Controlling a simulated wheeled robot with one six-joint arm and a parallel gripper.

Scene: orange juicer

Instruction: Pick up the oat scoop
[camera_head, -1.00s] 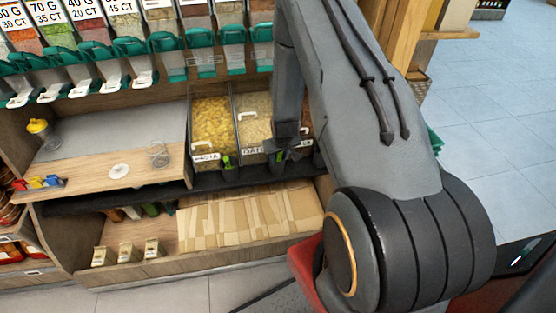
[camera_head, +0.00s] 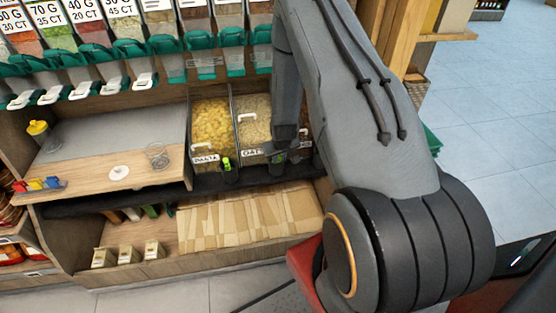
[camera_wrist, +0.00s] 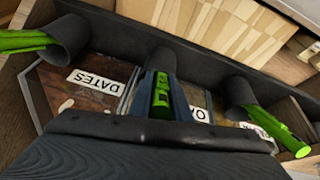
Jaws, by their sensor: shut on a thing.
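The oat scoop's green handle (camera_wrist: 161,98) stands upright in the middle of the wrist view, between the fingers of my gripper (camera_wrist: 160,92). My gripper is shut on it. The handle sits right beside a dark round holder (camera_wrist: 165,58) on the shelf front; the scoop's lower part is hidden. In the head view my gripper (camera_head: 279,157) is low in front of the oats bin (camera_head: 255,118), and the scoop cannot be made out there. The oats label is partly covered in the wrist view.
Other green scoops rest in holders on both sides, one at the left (camera_wrist: 24,41) and one at the right (camera_wrist: 272,128). The pasta bin (camera_head: 211,122) stands left of the oats. A wooden counter (camera_head: 95,182) with a glass is further left. Dispensers hang above.

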